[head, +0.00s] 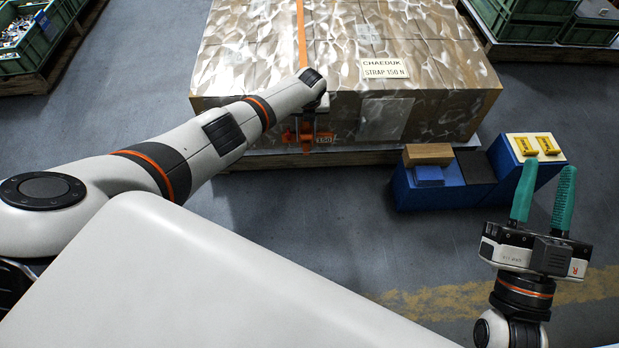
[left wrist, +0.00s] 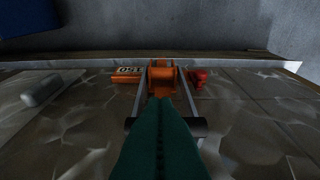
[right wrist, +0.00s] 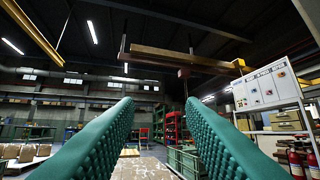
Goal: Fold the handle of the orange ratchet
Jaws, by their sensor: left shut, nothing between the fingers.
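The orange ratchet (head: 306,137) sits at the front edge of the wrapped crate, on the orange strap (head: 301,36). In the left wrist view the orange ratchet body (left wrist: 164,78) has two metal side bars running to a black handle bar (left wrist: 196,127). My left gripper (left wrist: 158,102) is shut with nothing between its teal fingers. The fingers cover the middle of the bar; I cannot tell if they touch it. In the head view my left arm hides most of that gripper. My right gripper (head: 547,170) is open and empty, away from the crate at the right.
The wrapped crate (head: 440,60) carries a paper label (head: 386,69). Green crates (head: 22,50) are at the far left. Grey floor between is clear.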

